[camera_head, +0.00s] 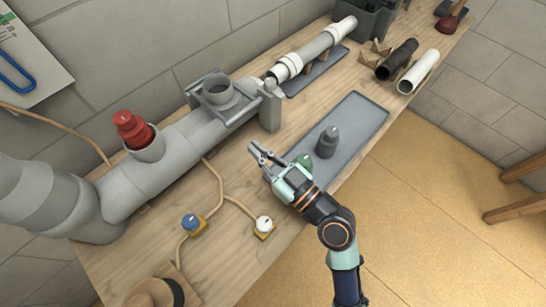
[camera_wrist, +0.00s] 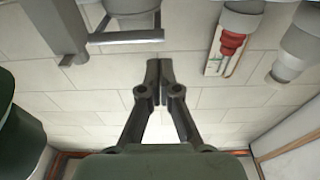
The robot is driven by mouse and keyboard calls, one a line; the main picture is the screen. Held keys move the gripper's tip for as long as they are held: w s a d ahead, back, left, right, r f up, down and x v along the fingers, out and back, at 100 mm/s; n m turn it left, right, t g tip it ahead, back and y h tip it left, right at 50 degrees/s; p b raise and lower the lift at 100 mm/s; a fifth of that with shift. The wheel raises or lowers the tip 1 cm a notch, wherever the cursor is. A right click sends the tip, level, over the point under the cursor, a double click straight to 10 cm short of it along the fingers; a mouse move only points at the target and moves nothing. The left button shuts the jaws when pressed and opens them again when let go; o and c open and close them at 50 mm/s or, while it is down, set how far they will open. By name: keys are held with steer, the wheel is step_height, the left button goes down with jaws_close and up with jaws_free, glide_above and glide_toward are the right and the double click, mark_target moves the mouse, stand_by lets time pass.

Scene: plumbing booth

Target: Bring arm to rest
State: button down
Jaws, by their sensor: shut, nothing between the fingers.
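My gripper (camera_head: 256,152) is above the workbench (camera_head: 235,180), between the large grey pipe and the tray. It is empty and its fingers are shut. In the wrist view the two dark fingers (camera_wrist: 154,78) meet at their tips, with only the tiled wall behind them. My arm reaches in from the lower right over the bench's front edge.
A red plug (camera_head: 132,128) sits in an opening of the large grey pipe (camera_head: 185,140). A tray (camera_head: 362,117) holds a dark grey plug (camera_head: 327,142) and a green plug (camera_head: 304,160), partly hidden by my gripper.

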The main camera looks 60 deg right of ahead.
steer(key=v, duration=0.4)
steer(key=shift+s+r, duration=0.15)
steer(key=shift+r, duration=0.2)
steer(key=w+a+r+n+g+y, duration=0.1)
steer(key=w+a+r+n+y, duration=0.15)
steer(key=w+a, duration=0.45)
steer(key=w+a+r+n+g+y, duration=0.1)
steer(key=w+a+n+y, duration=0.15)
steer(key=w+a, duration=0.5)
steer(key=w+a+r+m, duration=0.2)
steer(key=w+a+r, duration=0.5)
steer(key=a, duration=0.3)
steer(key=s+r+g+p, duration=0.4)
steer(key=s+r+p, duration=0.45)
steer(key=p, duration=0.95)
step_height(320, 180, up, 32)
steer(key=s+p, duration=0.1)
steer(key=p, duration=3.2)
steer(key=shift+d+p, duration=0.25)
steer(key=shift+p, duration=0.1)
